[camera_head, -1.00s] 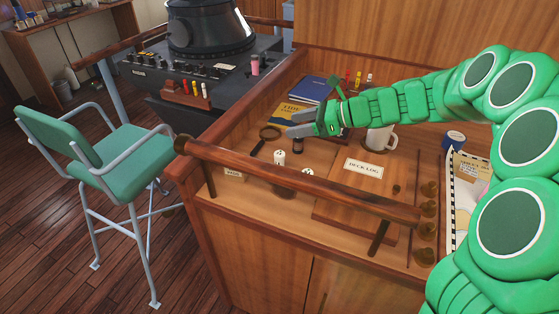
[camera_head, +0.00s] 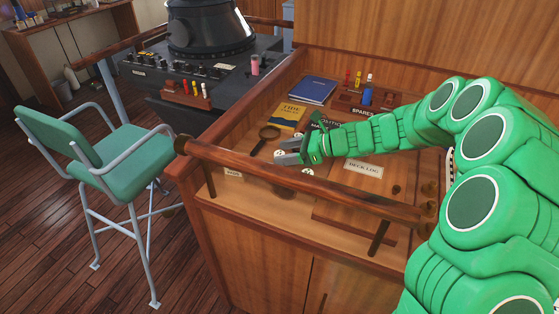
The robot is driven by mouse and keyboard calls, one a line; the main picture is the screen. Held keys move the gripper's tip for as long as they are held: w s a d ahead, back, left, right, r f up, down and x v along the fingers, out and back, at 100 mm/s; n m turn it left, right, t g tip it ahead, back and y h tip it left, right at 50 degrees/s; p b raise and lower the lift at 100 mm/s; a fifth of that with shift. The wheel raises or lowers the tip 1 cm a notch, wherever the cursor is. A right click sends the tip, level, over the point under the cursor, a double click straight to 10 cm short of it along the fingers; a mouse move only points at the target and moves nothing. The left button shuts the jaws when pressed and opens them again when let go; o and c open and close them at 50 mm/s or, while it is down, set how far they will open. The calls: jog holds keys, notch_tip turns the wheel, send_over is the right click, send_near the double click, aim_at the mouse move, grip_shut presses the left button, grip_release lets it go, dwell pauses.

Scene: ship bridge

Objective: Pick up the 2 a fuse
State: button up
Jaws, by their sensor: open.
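My gripper (camera_head: 283,152) is open over the front left of the wooden chart desk (camera_head: 232,150). A small white-topped piece (camera_head: 279,153) shows at its fingertips; its marking is too small to read, and I cannot tell whether they touch. Another white-topped piece (camera_head: 308,171) is just in front of the gripper. I cannot tell whether either is the 2 A fuse. Coloured fuse-like cylinders stand in a wooden block labelled SPARES (camera_head: 345,103): red (camera_head: 347,79), yellow (camera_head: 358,79), white (camera_head: 369,78) and, nearer, blue (camera_head: 367,96). Their ratings cannot be read.
A magnifying glass (camera_head: 268,133), a yellow book (camera_head: 289,115) and a blue book (camera_head: 312,90) lie behind my gripper. A wooden rail (camera_head: 300,181) runs along the desk front. The DECK LOG (camera_head: 363,168) lies to the right. A console with another small rack (camera_head: 186,97) stands left.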

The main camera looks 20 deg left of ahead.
aim_at(277, 153)
jog(key=shift+x, duration=2.15)
jog(key=shift+w, duration=0.1)
jog(key=c, duration=1)
jog(key=shift+c, duration=0.2)
jog(key=shift+r, duration=0.15)
